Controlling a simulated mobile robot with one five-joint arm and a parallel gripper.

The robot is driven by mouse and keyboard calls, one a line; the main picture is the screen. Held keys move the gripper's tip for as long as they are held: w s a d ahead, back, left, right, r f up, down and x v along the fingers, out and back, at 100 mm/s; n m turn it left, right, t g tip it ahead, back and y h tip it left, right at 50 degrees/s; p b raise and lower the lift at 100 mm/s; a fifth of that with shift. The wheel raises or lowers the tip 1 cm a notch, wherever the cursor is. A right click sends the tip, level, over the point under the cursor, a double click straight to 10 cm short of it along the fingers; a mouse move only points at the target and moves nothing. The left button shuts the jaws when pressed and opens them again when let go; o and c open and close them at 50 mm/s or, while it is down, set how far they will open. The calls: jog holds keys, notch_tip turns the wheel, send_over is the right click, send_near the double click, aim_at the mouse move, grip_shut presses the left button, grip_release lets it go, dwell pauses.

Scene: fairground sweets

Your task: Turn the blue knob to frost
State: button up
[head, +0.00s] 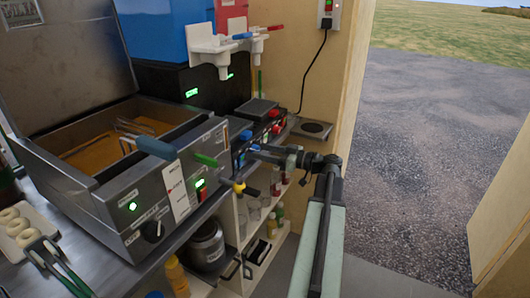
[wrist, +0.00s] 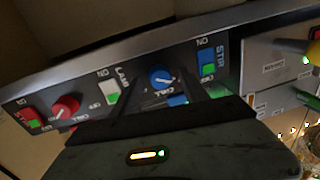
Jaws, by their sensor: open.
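The blue knob (wrist: 161,76) sits on a dark control panel (wrist: 135,75) in the wrist view, with a short white pointer mark on its face. The panel's lettering appears upside down, and the small label beside the knob is partly covered and too blurred to read. In the head view my gripper (head: 257,149) is at the panel front, where the knob is hard to make out.
A red knob (wrist: 66,107), a white lamp switch (wrist: 110,92) and a blue stir switch (wrist: 207,63) share the panel. A steel fryer (head: 130,185) with a blue-handled basket stands beside it at the left. Shelves (head: 255,225) with bottles lie below my arm.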

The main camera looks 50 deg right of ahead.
grip_shut()
jog(key=shift+d, duration=0.1)
jog(key=shift+m, duration=0.4)
jog(key=shift+a+m+t+h+b, duration=0.15)
jog(key=shift+m+t+h+b, duration=0.25)
jog(key=shift+m, duration=3.8)
jog(key=shift+a+m+t+h+b, duration=0.1)
jog(key=shift+m+t+h+b, duration=0.3)
jog(key=shift+m, duration=3.8)
jog(key=shift+a+m+t+h+b, duration=0.2)
jog(key=shift+m+h+b, duration=0.3)
jog(key=shift+m, duration=3.7)
